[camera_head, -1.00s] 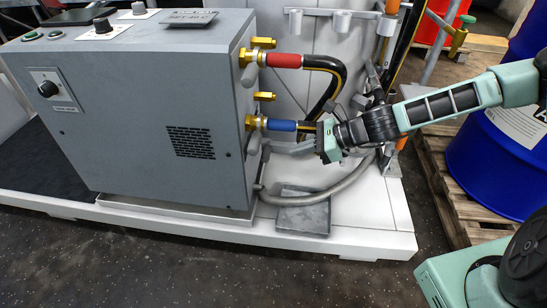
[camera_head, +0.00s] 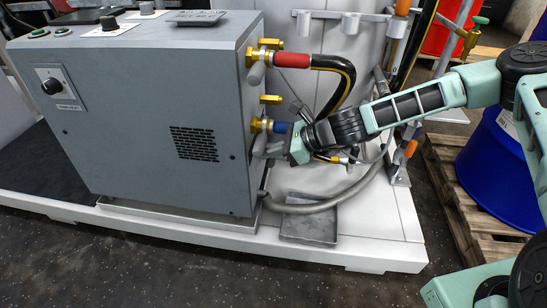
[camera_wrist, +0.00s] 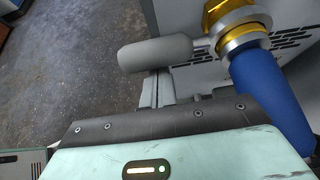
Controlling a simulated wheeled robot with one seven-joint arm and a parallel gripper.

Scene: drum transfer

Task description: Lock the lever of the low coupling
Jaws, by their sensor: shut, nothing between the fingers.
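The low coupling (camera_head: 259,125) is a brass fitting on the side of the grey cabinet, with a blue-sleeved hose end (camera_head: 281,127) at it. In the wrist view, the brass coupling (camera_wrist: 232,22) and blue sleeve (camera_wrist: 268,90) are at the right. The lever's grey rounded grip (camera_wrist: 155,53) lies across the view just beyond my fingertips; in the head view the lever (camera_head: 259,145) is small and partly hidden. My gripper (camera_head: 274,150) is shut and empty, beside the coupling and close to the lever. In the wrist view its fingertips (camera_wrist: 157,82) seem near or against the grip; contact is unclear.
The upper coupling (camera_head: 254,55) with a red-sleeved hose (camera_head: 292,60) is above. A brass port (camera_head: 270,99) sits between the two. A grey hose (camera_head: 320,206) curves below my gripper over a grey plate (camera_head: 310,220). A blue drum (camera_head: 502,170) stands on a pallet at right.

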